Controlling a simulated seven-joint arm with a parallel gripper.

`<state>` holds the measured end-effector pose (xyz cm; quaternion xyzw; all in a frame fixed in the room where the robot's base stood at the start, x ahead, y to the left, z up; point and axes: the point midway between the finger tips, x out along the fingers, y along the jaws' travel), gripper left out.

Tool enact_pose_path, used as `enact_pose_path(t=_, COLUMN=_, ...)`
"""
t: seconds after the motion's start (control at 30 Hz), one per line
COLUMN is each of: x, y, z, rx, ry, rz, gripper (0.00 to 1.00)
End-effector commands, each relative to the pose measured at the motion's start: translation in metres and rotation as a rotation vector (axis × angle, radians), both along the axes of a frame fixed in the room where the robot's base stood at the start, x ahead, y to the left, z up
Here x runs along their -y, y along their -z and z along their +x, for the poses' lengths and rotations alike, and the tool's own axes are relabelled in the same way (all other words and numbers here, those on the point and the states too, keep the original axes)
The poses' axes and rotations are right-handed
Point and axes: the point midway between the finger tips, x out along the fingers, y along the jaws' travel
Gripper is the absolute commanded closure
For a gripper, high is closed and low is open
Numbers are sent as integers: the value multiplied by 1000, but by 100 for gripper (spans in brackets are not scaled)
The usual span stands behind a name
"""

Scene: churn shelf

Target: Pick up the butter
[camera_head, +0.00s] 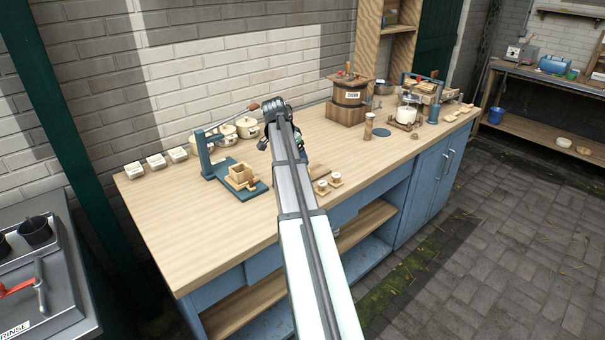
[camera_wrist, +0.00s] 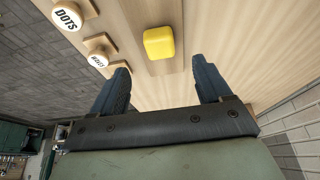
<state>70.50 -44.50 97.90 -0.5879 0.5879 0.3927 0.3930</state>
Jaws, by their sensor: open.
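The butter, a small yellow block (camera_wrist: 159,42), lies on a wooden surface in the wrist view. It sits ahead of my gripper (camera_wrist: 165,82), a little left of the middle between the fingers. My gripper is open, with two dark blue fingers apart and nothing between them. In the head view my gripper is mostly hidden behind my own arm, over the bench top. I cannot make out the butter in the head view.
The blue press (camera_head: 215,170) with a wooden box stands left of my arm. A wooden churn (camera_head: 350,97) stands farther back. The bench's left front (camera_head: 185,240) is clear.

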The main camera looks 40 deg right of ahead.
Motion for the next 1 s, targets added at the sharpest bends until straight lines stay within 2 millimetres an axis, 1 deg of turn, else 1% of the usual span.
enact_pose_path(t=0.03, x=2, y=6, z=0, rx=-1, ry=0, rz=1, gripper=22)
enact_pose_path(t=0.1, x=4, y=10, z=0, rx=-1, ry=-1, rz=1, gripper=22)
enact_pose_path(t=0.37, x=8, y=19, z=0, rx=0, ry=0, rz=0, gripper=22)
enact_pose_path(t=0.73, x=26, y=59, z=0, rx=-1, ry=0, rz=1, gripper=22)
enact_pose_path(t=1.0, x=27, y=61, z=0, rx=0, ry=0, rz=0, gripper=23)
